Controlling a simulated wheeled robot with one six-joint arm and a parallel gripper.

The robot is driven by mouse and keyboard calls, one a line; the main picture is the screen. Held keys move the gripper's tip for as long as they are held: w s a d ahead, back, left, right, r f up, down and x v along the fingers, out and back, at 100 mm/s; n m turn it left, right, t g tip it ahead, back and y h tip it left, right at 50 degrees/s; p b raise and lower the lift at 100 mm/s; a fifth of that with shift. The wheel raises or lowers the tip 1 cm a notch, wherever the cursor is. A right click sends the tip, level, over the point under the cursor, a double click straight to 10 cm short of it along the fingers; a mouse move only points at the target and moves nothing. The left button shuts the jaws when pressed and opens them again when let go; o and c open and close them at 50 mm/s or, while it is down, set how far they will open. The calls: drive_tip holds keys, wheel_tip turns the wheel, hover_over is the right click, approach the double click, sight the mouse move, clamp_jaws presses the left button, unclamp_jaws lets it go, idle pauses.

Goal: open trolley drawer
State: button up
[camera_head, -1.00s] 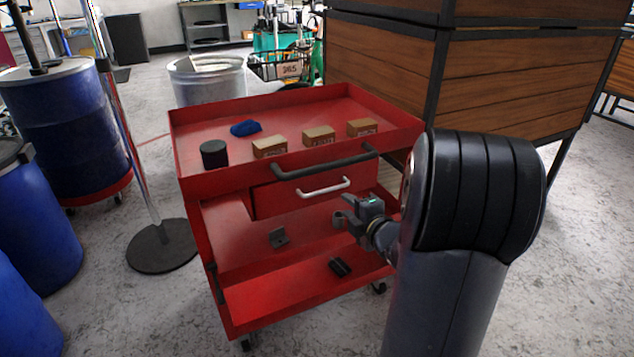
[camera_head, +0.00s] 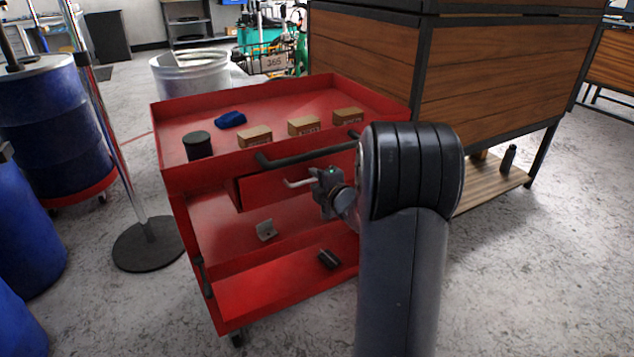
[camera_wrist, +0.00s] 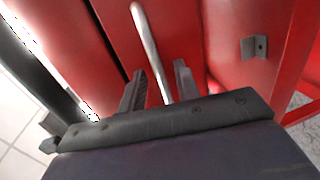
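The red trolley (camera_head: 190,225) stands in front of me. Its red drawer (camera_head: 262,190) sits under the top tray and looks shut. The drawer's pale bar handle (camera_head: 298,183) is partly hidden by my gripper (camera_head: 322,184). In the wrist view the handle (camera_wrist: 147,35) runs between the two dark fingers of my gripper (camera_wrist: 158,82). The fingers are open, one on each side of the handle, with gaps showing. The drawer front (camera_wrist: 175,25) is red behind them. My arm hides the right part of the trolley's front.
A black push bar (camera_head: 300,155) runs just above the drawer. The top tray holds several small boxes (camera_head: 304,126), a black cylinder (camera_head: 198,145) and a blue cloth (camera_head: 231,119). A stand base (camera_head: 148,243) is at left. A wooden cabinet (camera_head: 500,70) stands behind at right.

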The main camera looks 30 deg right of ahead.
drive_tip(key=shift+c, duration=0.2)
clamp_jaws()
drive_tip(key=shift+s+f, duration=0.1)
